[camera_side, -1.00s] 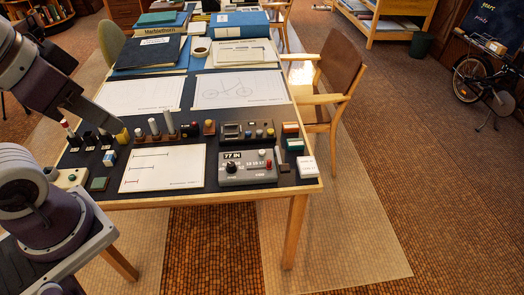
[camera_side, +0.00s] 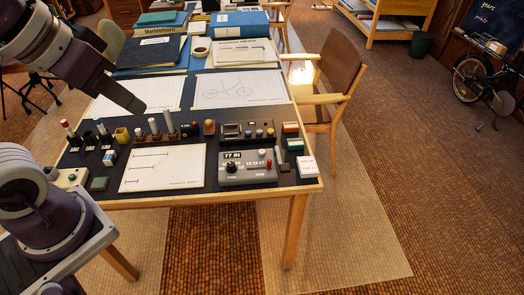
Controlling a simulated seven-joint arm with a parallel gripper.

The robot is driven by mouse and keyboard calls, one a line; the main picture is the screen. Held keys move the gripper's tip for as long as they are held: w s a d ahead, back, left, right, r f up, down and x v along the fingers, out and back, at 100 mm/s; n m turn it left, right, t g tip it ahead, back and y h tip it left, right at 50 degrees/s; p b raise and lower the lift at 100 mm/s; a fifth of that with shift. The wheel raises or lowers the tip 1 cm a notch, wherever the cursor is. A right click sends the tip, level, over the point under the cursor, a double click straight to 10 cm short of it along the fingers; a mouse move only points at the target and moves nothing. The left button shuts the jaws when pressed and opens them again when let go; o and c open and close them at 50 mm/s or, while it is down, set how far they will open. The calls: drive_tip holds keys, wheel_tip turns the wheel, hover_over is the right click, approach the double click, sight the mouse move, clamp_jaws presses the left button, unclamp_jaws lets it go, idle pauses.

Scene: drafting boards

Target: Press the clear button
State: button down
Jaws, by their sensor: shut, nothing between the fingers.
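A grey control box (camera_side: 248,168) with a "77 IN" display (camera_side: 233,155) sits near the front right of the drafting board. It carries a black knob (camera_side: 231,167), a white button (camera_side: 262,153) and a red button (camera_side: 268,164). The labels are too small to tell which button is clear. My gripper (camera_side: 138,107) is shut and empty. It hangs to the left of the grey box and well apart from it, over the pegs and the left drawing as seen here.
Several upright pegs (camera_side: 169,122) and a yellow cup (camera_side: 122,135) stand left of the box. A dark switch panel (camera_side: 246,131) lies just behind it. A white sheet (camera_side: 163,168) lies to its left, and a small white box (camera_side: 307,166) to its right.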

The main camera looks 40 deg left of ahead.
drive_tip(key=w+f+n, duration=0.1)
drive_tip(key=w, duration=0.8)
drive_tip(key=n+t, duration=0.3)
drive_tip(key=n, duration=0.4)
hover_over(262, 152)
wheel_tip(262, 152, down, 24)
drive_tip(key=shift+s+a+h, duration=0.2)
drive_tip(key=shift+s+h, duration=0.1)
drive_tip(key=shift+h, duration=0.1)
drive_tip(key=shift+f, duration=0.1)
drive_tip(key=shift+f, duration=4.35)
drive_tip(key=shift+f, duration=0.1)
drive_tip(key=shift+f, duration=0.3)
